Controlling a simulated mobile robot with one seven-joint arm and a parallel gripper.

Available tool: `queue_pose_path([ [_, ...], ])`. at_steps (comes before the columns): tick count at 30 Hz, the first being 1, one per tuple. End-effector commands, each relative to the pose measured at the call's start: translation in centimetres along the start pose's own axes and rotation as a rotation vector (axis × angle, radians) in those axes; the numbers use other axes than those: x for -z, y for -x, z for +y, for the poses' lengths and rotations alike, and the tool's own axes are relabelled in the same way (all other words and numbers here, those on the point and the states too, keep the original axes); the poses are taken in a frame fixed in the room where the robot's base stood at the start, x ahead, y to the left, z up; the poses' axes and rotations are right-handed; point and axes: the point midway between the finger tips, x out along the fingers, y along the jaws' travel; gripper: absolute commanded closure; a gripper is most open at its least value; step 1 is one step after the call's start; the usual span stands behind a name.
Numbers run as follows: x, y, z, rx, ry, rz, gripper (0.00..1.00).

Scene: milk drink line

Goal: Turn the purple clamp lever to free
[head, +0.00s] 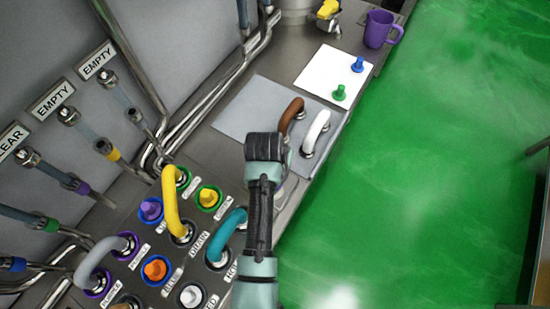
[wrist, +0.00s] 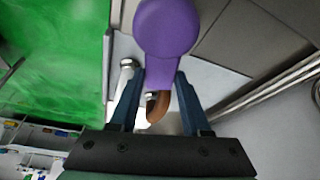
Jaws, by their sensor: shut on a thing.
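The purple clamp lever (wrist: 165,30) shows in the wrist view as a broad rounded purple piece that narrows between my two dark blue fingers. My gripper (wrist: 160,78) is shut on its narrow part. There my gripper and arm hide most or all of the lever. I cannot tell from these views which setting the lever is at.
A brown hook (head: 291,116) and a white hook (head: 316,132) stand close by on a grey mat (head: 240,112). A panel with a yellow loop (head: 171,203), a teal loop (head: 224,236) and several coloured plugs lies left. A purple jug (head: 378,28) stands far back.

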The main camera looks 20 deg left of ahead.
Motion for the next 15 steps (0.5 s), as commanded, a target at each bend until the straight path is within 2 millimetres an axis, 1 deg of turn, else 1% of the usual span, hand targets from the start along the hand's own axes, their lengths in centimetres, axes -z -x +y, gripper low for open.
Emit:
queue_pose_path([
  [5,0.1,0.0,-0.4,0.057,0.133,-0.003,1.00],
  [15,-0.4,0.1,-2.0,0.181,0.431,-0.004,1.00],
])
